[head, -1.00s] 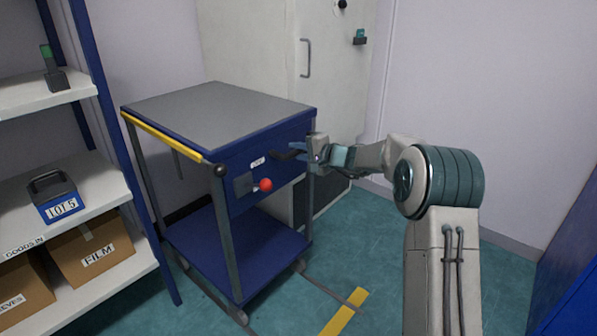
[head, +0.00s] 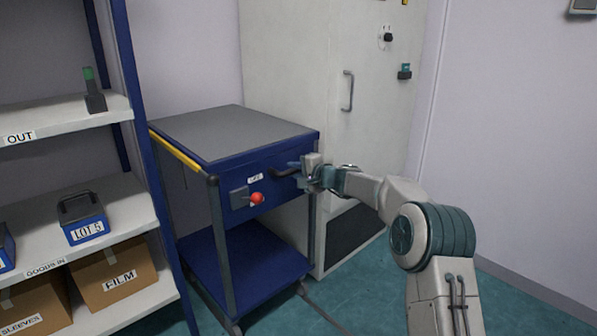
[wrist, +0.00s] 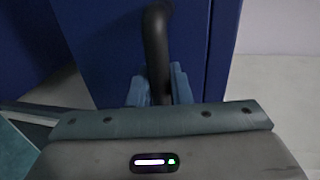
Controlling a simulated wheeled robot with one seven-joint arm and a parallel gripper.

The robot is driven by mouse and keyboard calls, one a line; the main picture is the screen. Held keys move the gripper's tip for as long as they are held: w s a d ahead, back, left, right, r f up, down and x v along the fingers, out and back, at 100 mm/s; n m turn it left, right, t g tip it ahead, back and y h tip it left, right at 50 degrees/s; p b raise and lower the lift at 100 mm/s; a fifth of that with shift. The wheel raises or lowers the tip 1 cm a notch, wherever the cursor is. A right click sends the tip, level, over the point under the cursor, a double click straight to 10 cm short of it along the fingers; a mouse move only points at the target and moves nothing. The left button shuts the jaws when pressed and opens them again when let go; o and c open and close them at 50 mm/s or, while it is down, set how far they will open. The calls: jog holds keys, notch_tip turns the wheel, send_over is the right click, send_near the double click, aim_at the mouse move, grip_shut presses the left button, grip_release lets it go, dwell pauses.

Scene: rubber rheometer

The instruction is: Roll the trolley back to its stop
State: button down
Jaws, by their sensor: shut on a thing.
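The blue trolley (head: 240,258) has a grey top (head: 231,131), a yellow strip along its left edge and a lower shelf. Its front carries a black handle (head: 285,173), a small label and a red ball knob (head: 257,198) on a grey plate. My gripper (head: 303,173) is at the right end of the handle and shut on it. The wrist view shows the black handle bar (wrist: 157,50) between my two blue-grey fingers (wrist: 158,88). The trolley stands close in front of a tall pale cabinet. The stop does not show clearly in either view.
At the left a blue-framed rack (head: 142,130) holds a LOT 5 bin (head: 84,222), cardboard boxes (head: 115,278) and a green-topped device (head: 94,92). The pale cabinet (head: 300,60) with a door handle stands behind the trolley. Green floor is clear at the lower right.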

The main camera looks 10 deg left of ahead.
jog(key=shift+w+r, duration=0.1)
jog(key=shift+r, duration=0.15)
jog(key=c, duration=1.4)
grip_release()
jog(key=shift+a+f, duration=0.1)
jog(key=shift+f, duration=0.05)
jog(key=shift+o, duration=0.2)
jog(key=v, duration=1.3)
jog(key=shift+s+d, duration=0.2)
jog(key=shift+d, duration=0.1)
